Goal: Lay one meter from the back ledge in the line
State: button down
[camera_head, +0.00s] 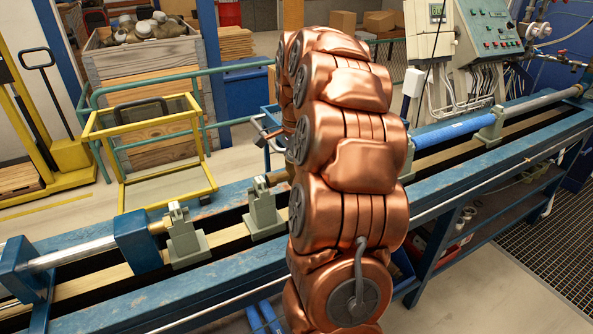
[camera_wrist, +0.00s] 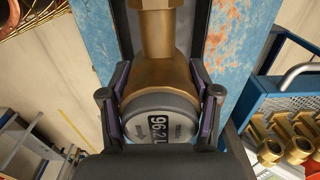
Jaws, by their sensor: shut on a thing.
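In the wrist view my gripper (camera_wrist: 158,82) is shut on a brass meter (camera_wrist: 163,108) with a round grey face and a display. The fingers sit on both sides of its body, and a brass pipe end points up the picture. Blue worn metal of the bench (camera_wrist: 257,38) shows behind it. In the head view the line runs along the blue bench, with a silver pipe (camera_head: 80,250) at left, two grey supports (camera_head: 186,240) and a blue pipe (camera_head: 455,131) at right. My copper arm hides the middle of the line, and my gripper cannot be made out there.
In the head view a yellow frame (camera_head: 123,163) stands behind the bench. A wooden crate (camera_head: 150,85) of meters and a control box (camera_head: 490,30) are further back.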

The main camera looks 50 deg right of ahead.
jog(key=shift+f, duration=0.1)
dwell(0.4)
jog(key=shift+f+b, duration=0.85)
jog(key=shift+f, duration=0.4)
jog(key=shift+f, duration=0.3)
dwell(0.5)
jog(key=shift+c, duration=0.9)
grip_release()
jog(key=shift+r+p, duration=0.65)
jog(key=shift+r, duration=4.55)
